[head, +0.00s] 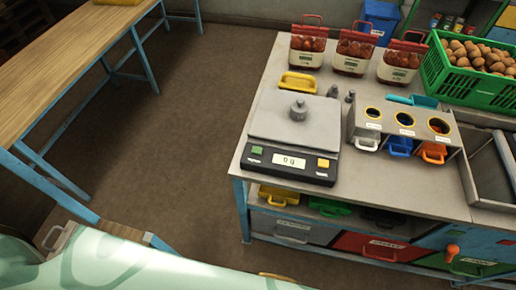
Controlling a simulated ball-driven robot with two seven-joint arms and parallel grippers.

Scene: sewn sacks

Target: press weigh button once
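A scale (291,135) stands on the near left part of the workbench. Its dark front panel has a display (289,160) that appears to read 0 g. A green button (257,150) is left of the display and a yellow button (323,163) is right of it. The small labels by the buttons are too small to read, so I cannot tell which is the weigh button. A grey metal weight (298,110) stands upright on the scale's grey plate. Neither of my grippers is in view.
Right of the scale is a holder (404,122) with three round openings. Bags of red produce (355,50) and a green crate (470,70) stand behind. Two small weights (350,96) and a yellow-handled item (298,82) sit near the plate. A wooden table (60,60) is far left.

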